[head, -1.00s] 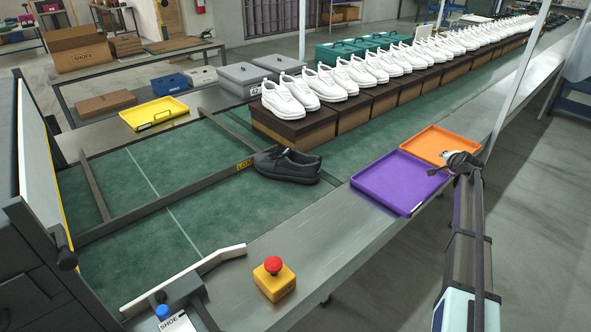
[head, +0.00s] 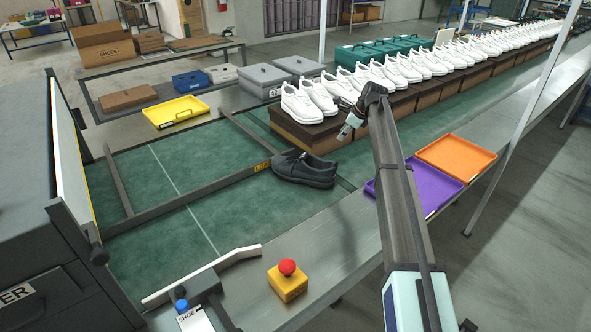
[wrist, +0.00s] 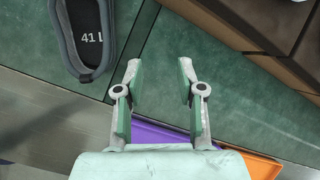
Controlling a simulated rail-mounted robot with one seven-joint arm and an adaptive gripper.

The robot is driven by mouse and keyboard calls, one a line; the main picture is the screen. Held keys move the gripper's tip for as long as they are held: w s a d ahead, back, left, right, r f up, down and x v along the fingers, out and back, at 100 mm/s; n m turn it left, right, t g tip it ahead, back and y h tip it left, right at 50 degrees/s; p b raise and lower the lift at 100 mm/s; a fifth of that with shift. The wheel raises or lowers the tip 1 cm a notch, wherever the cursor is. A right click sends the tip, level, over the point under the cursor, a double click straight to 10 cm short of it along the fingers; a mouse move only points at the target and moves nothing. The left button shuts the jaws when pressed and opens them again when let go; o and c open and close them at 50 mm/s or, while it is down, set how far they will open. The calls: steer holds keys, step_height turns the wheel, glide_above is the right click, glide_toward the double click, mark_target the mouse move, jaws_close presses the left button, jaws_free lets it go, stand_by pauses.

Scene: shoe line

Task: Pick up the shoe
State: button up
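A black shoe (head: 305,170) lies on the green belt by the dark guide bar, at the front left of the row of boxes. The wrist view shows its heel end from above (wrist: 88,40), with "41 L" on the insole, at the upper left. My gripper (head: 345,130) is above and to the right of the shoe in the head view. In the wrist view my gripper (wrist: 158,75) has its two fingers apart with nothing between them. The shoe is to the left of the fingers, not touching them.
White shoes (head: 309,100) stand on brown boxes (head: 307,135) behind. A purple tray (head: 432,190) and an orange tray (head: 457,156) lie on the right side rail. A yellow tray (head: 176,112) is at the left. A red stop button (head: 287,268) sits at the front. Open belt lies left.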

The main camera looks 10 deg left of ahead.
steer(key=m+g, duration=0.1)
steer(key=g, duration=0.1)
glide_toward(310, 162)
steer(key=shift+w+p+x, duration=0.2)
steer(key=shift+p+x, duration=0.75)
steer(key=shift+x, duration=0.75)
steer(key=shift+w+p+x, duration=0.15)
steer(key=shift+p+x, duration=0.8)
steer(key=shift+x, duration=0.7)
steer(key=shift+p+x, duration=0.5)
steer(key=shift+x, duration=1.35)
steer(key=shift+s+d, duration=0.1)
steer(key=shift+s, duration=0.05)
jaws_close()
